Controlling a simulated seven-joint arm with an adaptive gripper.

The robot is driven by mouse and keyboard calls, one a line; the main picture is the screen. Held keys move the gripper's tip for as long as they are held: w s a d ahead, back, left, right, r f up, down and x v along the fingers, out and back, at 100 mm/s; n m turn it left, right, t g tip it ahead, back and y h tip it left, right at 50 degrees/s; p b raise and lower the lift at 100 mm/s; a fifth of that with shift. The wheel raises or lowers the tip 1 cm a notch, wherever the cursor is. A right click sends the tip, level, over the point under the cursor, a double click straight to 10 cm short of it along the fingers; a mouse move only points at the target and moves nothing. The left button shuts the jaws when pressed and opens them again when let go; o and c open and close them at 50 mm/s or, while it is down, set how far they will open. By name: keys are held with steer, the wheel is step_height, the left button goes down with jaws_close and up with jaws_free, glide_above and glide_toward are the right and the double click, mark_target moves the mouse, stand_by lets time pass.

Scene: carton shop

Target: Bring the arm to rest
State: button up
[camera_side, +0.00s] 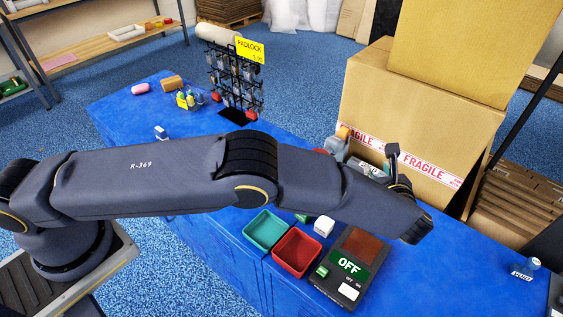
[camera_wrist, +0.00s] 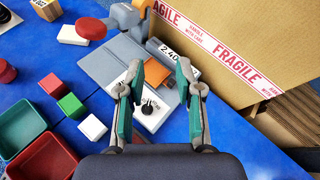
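My gripper (camera_wrist: 158,72) is open in the wrist view. Its two green-padded fingers stand apart with nothing held between them. Below and beyond them is a grey-blue device (camera_wrist: 108,62) with orange parts, a "2.40" label and a white plate bearing small dark pieces. In the side view my arm stretches across the table, and its forearm hides most of the gripper and that device. A dark finger (camera_side: 392,155) shows above the arm, in front of the large carton.
A large carton (camera_side: 410,100) with FRAGILE tape stands close behind the gripper. A teal tray (camera_side: 265,229), a red tray (camera_side: 297,252) and a box reading OFF (camera_side: 348,267) lie at the table's front. A padlock rack (camera_side: 236,85) stands at the back left.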

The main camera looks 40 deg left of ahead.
steer(key=w+a+r+n+g, duration=0.2)
steer(key=w+a+r+n, duration=0.15)
steer(key=a+r, duration=0.75)
steer(key=s+a+r+n+g, duration=0.1)
steer(key=s+a+r+n, duration=0.15)
steer(key=a+r, duration=0.4)
steer(key=s+a+r+n+g, duration=0.1)
steer(key=s+a+r+n, duration=0.1)
steer(key=a+r+n, duration=0.35)
steer(key=s+a+r+n+h, duration=0.1)
steer(key=s+a+r+n, duration=0.2)
steer(key=s, duration=0.4)
steer(key=s+a+r+n+g+h, duration=0.1)
steer(key=s+a+r+n+h, duration=0.15)
steer(key=s+a, duration=0.4)
steer(key=s+a+r+n+h, duration=0.15)
steer(key=s+a+r, duration=0.25)
steer(key=s, duration=0.4)
steer(key=s+d+f+n+h, duration=0.1)
steer(key=s+d+f+n, duration=0.2)
steer(key=s+f+n, duration=0.1)
steer(key=s+d+f+n+h, duration=0.1)
steer(key=s+d+f+n, duration=0.2)
steer(key=s+f, duration=0.2)
steer(key=s, duration=0.2)
steer(key=shift+s+f+n+h, duration=0.35)
steer(key=shift+f+h, duration=0.05)
